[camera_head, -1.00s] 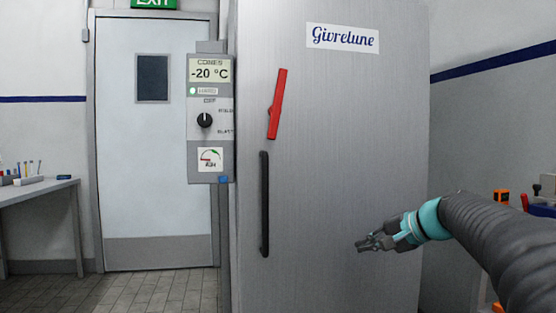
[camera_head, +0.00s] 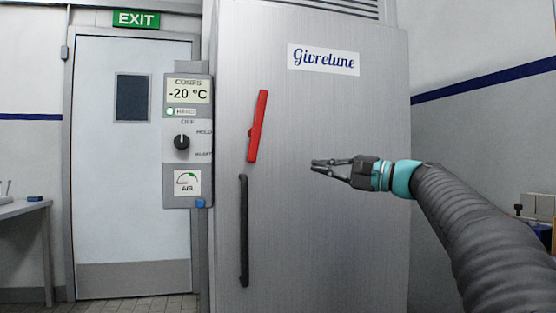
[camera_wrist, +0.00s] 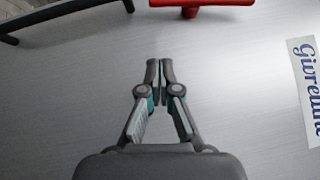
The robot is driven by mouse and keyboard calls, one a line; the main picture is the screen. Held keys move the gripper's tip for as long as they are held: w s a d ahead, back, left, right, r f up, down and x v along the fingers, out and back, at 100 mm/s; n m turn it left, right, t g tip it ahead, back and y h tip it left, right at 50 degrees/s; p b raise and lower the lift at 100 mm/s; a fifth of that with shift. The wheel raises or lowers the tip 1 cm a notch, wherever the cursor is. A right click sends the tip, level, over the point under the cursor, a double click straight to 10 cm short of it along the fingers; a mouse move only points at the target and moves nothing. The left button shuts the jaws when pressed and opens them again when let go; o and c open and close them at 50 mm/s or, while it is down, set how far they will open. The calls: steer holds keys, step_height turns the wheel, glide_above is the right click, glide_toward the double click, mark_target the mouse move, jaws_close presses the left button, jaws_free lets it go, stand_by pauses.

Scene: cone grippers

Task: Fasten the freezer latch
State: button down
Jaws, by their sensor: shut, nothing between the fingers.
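The freezer (camera_head: 330,230) is a tall grey metal cabinet with its door shut. Its latch is a red lever (camera_head: 257,126), nearly upright and leaning slightly right at the top, above the long black door handle (camera_head: 244,230). The latch (camera_wrist: 205,4) also shows at the top edge of the wrist view, partly cut off, with the handle (camera_wrist: 65,14) to its left. My gripper (camera_head: 314,165) is shut and empty, in front of the door, to the right of the latch and level with its lower end. It is apart from the latch. In the wrist view my gripper's fingertips (camera_wrist: 160,68) point toward the latch.
A control panel (camera_head: 187,140) reading -20 °C stands left of the freezer, with a black knob. A white door (camera_head: 130,200) under an EXIT sign is farther left. A table (camera_head: 22,208) stands at the left edge. The door face between gripper and latch is clear.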

steer(key=p+x, duration=0.1)
steer(key=x, duration=0.8)
steer(key=shift+w+a, duration=0.1)
steer(key=shift+w, duration=0.05)
steer(key=a, duration=0.3)
steer(key=shift+s+a+r, duration=0.1)
steer(key=shift+s+r, duration=0.2)
steer(key=shift+s+a+r, duration=0.1)
steer(key=shift+a, duration=0.4)
